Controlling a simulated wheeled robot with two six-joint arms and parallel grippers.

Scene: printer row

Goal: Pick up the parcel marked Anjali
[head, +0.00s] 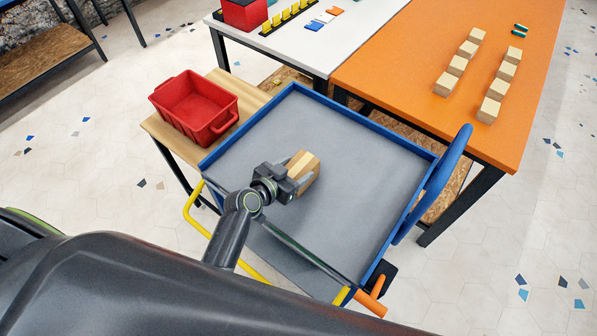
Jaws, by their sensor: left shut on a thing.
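A small tan cardboard parcel (306,164) with a paler strip across it is at the middle left of the grey cart top (345,136). No name can be read on it in the head view. My left gripper (296,180) is shut on the parcel, with its fingers on either side of it. I cannot tell whether the parcel touches the cart top or is just above it. My right gripper is not in view.
A red bin (194,104) stands on a wooden table left of the cart. An orange table (412,66) with two rows of tan blocks (456,66) is at the upper right. A white table (345,36) is behind. The cart has a raised blue rim and handle (440,180).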

